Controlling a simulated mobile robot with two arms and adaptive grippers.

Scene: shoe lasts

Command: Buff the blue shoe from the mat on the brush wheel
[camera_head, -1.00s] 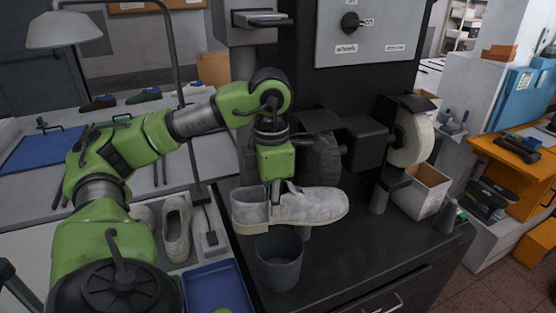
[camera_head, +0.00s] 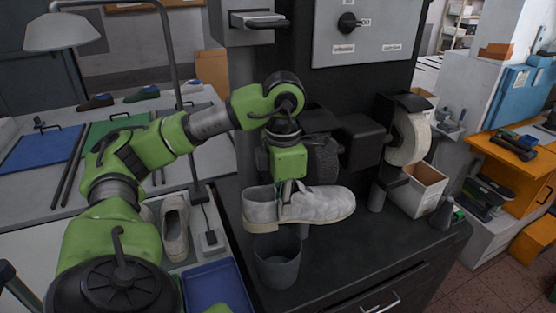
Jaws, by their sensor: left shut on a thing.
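My left gripper (camera_head: 285,190) is shut on a pale grey shoe (camera_head: 320,206), near its opening. The shoe is held roughly level, toe to the right, in front of the dark brush wheel (camera_head: 323,160). The wheel is partly hidden by the gripper and a black housing; I cannot tell whether the shoe touches it. A blue mat (camera_head: 42,150) and a partly covered green mat (camera_head: 100,132) lie on that table. My right gripper is not in view.
A grey cup (camera_head: 277,262) stands under the held shoe. A pale wheel (camera_head: 410,138) and a white box (camera_head: 420,190) are at the right. Another pale shoe (camera_head: 174,225) and a blue tray (camera_head: 215,287) are at the left. The dark bench top (camera_head: 370,250) is clear at front right.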

